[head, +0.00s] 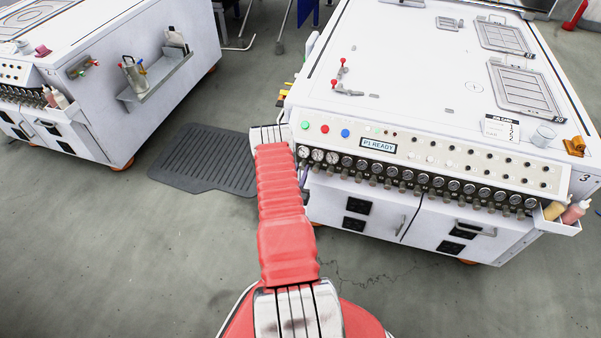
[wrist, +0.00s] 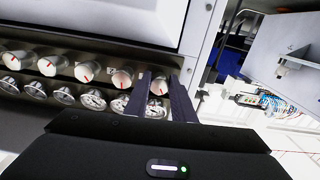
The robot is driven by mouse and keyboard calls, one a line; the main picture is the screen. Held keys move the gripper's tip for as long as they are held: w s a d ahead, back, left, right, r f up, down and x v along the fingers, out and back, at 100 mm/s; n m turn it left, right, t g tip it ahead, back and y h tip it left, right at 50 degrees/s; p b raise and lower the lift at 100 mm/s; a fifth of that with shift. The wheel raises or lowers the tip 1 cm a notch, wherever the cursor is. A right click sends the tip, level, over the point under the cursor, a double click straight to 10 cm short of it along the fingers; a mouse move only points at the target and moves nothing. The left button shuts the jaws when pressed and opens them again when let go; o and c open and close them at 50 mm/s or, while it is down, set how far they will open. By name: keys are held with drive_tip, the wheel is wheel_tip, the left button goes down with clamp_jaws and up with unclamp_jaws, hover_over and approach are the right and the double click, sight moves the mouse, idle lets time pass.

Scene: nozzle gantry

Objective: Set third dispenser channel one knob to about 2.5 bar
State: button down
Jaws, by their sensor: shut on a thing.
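The third dispenser (head: 420,75), marked 3 at its right end, is the white cabinet on the right in the head view. Its front carries a row of round gauges (head: 371,167) with small knobs (head: 388,183) below. In the wrist view the row looks inverted, knobs above gauges. My gripper (wrist: 165,82) is shut on the end knob (wrist: 159,85), a white knob with a red mark, its dark fingers on either side. The end gauge (wrist: 157,107) lies partly between the fingers; its reading is too small to tell. In the head view my red arm hides the gripper.
Another white dispenser (head: 150,45) stands at the left, with a dark mat (head: 205,160) on the floor between. Bottles (head: 575,211) sit in a holder at the third dispenser's right end. Neighbouring knobs (wrist: 122,78) sit close beside my gripper. The floor in front is clear.

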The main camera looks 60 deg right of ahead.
drive_tip(key=m, duration=0.4)
drive_tip(key=shift+d, duration=0.1)
drive_tip(key=shift+m, duration=0.3)
drive_tip(key=shift+s, duration=0.1)
drive_tip(key=c, duration=1.5)
unclamp_jaws()
drive_tip(key=shift+a, duration=0.2)
drive_tip(key=shift+a, duration=0.3)
drive_tip(key=a, duration=0.4)
drive_tip(key=s+a, duration=0.1)
drive_tip(key=a, duration=0.3)
drive_tip(key=s+a, duration=0.1)
drive_tip(key=a, duration=0.3)
drive_tip(key=shift+a, duration=0.35)
